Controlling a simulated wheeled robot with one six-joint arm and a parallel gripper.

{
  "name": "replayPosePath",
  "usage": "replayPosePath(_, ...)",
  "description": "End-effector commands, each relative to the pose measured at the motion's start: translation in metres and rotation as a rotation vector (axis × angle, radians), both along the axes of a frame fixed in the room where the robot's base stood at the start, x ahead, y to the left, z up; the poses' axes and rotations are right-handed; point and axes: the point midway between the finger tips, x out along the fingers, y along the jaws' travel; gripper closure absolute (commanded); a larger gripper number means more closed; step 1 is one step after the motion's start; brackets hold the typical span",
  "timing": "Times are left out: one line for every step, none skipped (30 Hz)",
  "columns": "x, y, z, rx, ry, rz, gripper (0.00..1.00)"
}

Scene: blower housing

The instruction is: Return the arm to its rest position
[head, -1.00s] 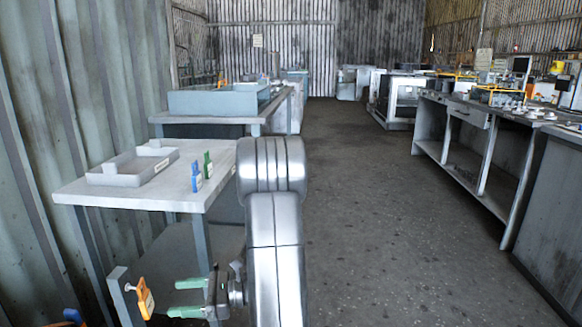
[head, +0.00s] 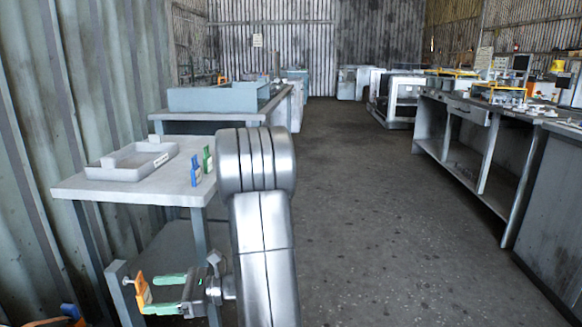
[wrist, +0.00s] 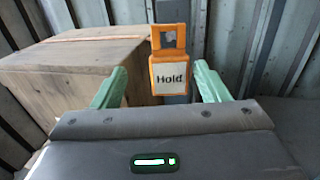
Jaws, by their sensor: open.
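My gripper (head: 154,293) is low at the left in the head view, its two green fingers apart and nothing between them that I can make out. An orange tag (head: 143,291) hangs beside a short peg, just beyond the fingertips. In the wrist view my gripper (wrist: 162,78) shows its green fingers spread to either side of this orange tag (wrist: 169,72), which reads "Hold". The tag stands upright in front of a grey post; I cannot tell whether a finger touches it. My arm is bent, its silver links beside the near table.
The near table (head: 120,189) carries a grey tray (head: 130,164), a blue tag (head: 196,171) and a green tag (head: 208,159). A wooden box (wrist: 60,75) is left in the wrist view. A corrugated wall stands at left; the floor (head: 370,220) right of my arm is clear.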

Motion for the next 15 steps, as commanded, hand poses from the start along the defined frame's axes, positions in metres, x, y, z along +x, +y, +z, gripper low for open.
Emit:
replayPosePath(0.0, -0.01, 0.003, 0.0, 0.001, -0.004, 0.32)
replayPosePath(0.0, -0.015, 0.004, 0.0, 0.002, -0.004, 0.32)
replayPosePath(-0.001, -0.023, 0.004, 0.0, 0.002, -0.005, 0.32)
replayPosePath(-0.002, -0.028, 0.005, -0.001, 0.003, -0.004, 0.32)
replayPosePath(-0.002, -0.033, 0.006, 0.0, 0.002, -0.005, 0.32)
replayPosePath(0.007, -0.033, 0.012, 0.0, 0.0, -0.049, 0.32)
replayPosePath(0.012, -0.035, 0.015, 0.001, 0.0, -0.077, 0.32)
replayPosePath(0.018, -0.037, 0.018, 0.0, 0.0, -0.106, 0.32)
replayPosePath(0.025, -0.04, 0.021, 0.0, 0.0, -0.141, 0.32)
replayPosePath(0.03, -0.042, 0.023, 0.001, 0.0, -0.168, 0.32)
replayPosePath(0.035, -0.044, 0.025, 0.0, 0.0, -0.195, 0.32)
replayPosePath(0.042, -0.047, 0.028, 0.001, 0.001, -0.23, 0.32)
replayPosePath(0.047, -0.05, 0.03, 0.0, 0.001, -0.256, 0.32)
replayPosePath(0.052, -0.052, 0.032, 0.001, 0.0, -0.282, 0.32)
replayPosePath(0.058, -0.056, 0.035, 0.001, 0.0, -0.316, 0.32)
